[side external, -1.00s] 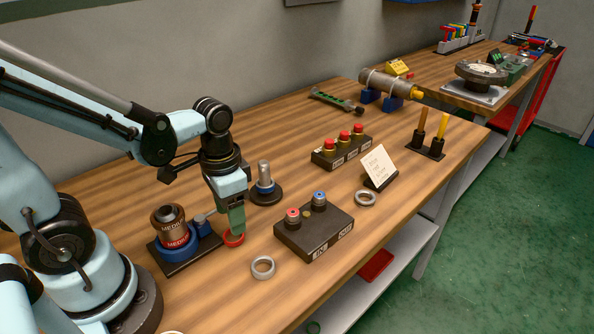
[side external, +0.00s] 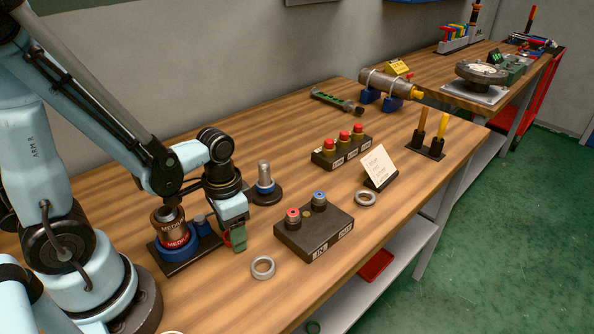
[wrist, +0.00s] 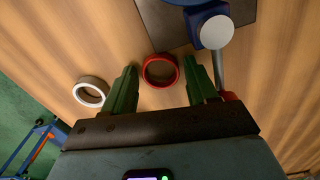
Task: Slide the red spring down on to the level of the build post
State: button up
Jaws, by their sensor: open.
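A red ring (wrist: 160,70), the red ring-shaped piece nearest my gripper, lies flat on the table; I see no coils on it. My gripper (wrist: 160,85) is open, its green fingers on either side of the ring, with gaps. In the side view my gripper (side external: 236,240) is low over the table and hides most of the ring (side external: 226,238). A silver upright post (side external: 264,173) with a blue collar stands on a round dark base behind my gripper. A bronze and red labelled cylinder (side external: 174,232) stands in a blue holder to the left.
A dark block with red and blue knobs (side external: 314,230) stands to the right of my gripper. A pale ring (side external: 263,268) lies in front, also in the wrist view (wrist: 90,92). A short blue post with a grey cap (wrist: 215,32) stands close to the right finger.

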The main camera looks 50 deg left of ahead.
jog(key=c, duration=0.8)
jog(key=shift+r, duration=0.15)
jog(key=shift+r, duration=1.7)
jog(key=s+d+r, duration=0.5)
jog(key=d+r, duration=0.2)
jog(key=d, duration=0.3)
jog(key=shift+w+a+r+n, duration=0.85)
jog(key=shift+w+a+r, duration=0.15)
jog(key=shift+w+a, duration=1.9)
jog(key=shift+w+a+r+n, duration=0.9)
jog(key=shift+w+a, duration=1.65)
jog(key=shift+w, duration=0.7)
jog(key=shift+w+a+r+n, duration=0.75)
jog(key=shift+w+a+r, duration=0.3)
jog(key=shift+w+a, duration=1.85)
jog(key=shift+w+d, duration=0.15)
jog(key=shift+d, duration=0.05)
